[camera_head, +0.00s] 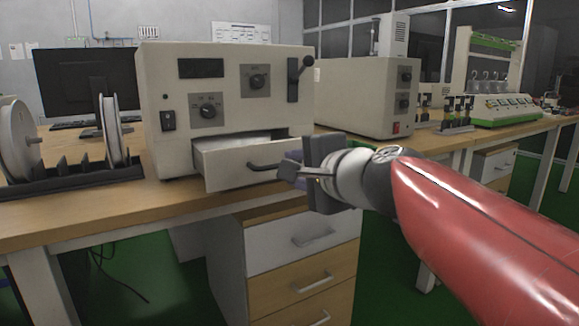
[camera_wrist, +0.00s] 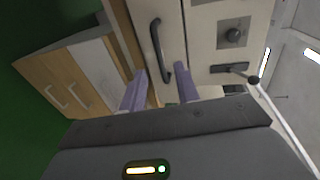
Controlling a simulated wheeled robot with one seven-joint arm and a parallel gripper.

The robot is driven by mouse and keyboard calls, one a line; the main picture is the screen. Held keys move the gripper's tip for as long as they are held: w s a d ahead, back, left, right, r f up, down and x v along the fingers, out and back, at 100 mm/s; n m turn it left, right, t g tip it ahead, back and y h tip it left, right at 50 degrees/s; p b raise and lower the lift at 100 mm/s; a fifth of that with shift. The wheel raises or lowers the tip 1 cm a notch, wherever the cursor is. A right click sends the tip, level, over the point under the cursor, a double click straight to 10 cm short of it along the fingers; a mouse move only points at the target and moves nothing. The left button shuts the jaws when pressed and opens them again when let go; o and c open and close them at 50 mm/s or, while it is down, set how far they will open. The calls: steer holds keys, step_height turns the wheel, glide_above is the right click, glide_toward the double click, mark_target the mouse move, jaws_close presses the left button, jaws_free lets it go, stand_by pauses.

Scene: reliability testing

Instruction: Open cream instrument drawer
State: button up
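The cream instrument (camera_head: 225,65) stands on the wooden bench. Its drawer (camera_head: 225,168) is partly pulled out at the bottom front, and its inside shows from above. A dark bar handle (camera_head: 262,167) is on the drawer front; the handle also shows in the wrist view (camera_wrist: 157,48). My gripper (camera_head: 288,166) is just in front of the drawer, by the right end of the handle. In the wrist view, the two purple fingers of my gripper (camera_wrist: 161,72) are spread apart, with the handle's near end between their tips. Contact with the handle cannot be made out.
A wooden-and-white drawer cabinet (camera_head: 290,240) stands under the bench, below the instrument. A spool rack (camera_head: 75,177) is left of the instrument, and a second cream device (camera_head: 355,95) is to its right. A lever (camera_head: 293,80) sticks out from the instrument's upper right front.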

steer(key=shift+v, duration=1.4)
steer(key=s+d+f+n+g+h+p, duration=0.7)
steer(key=s+d+f+n+h+p, duration=0.2)
steer(key=s+d+f, duration=0.7)
steer(key=s+d+n+p, duration=0.1)
steer(key=s+p, duration=0.1)
steer(key=shift+s+d+n, duration=0.25)
steer(key=shift+s+n, duration=0.05)
steer(key=shift+n, duration=0.1)
steer(key=shift+p, duration=0.3)
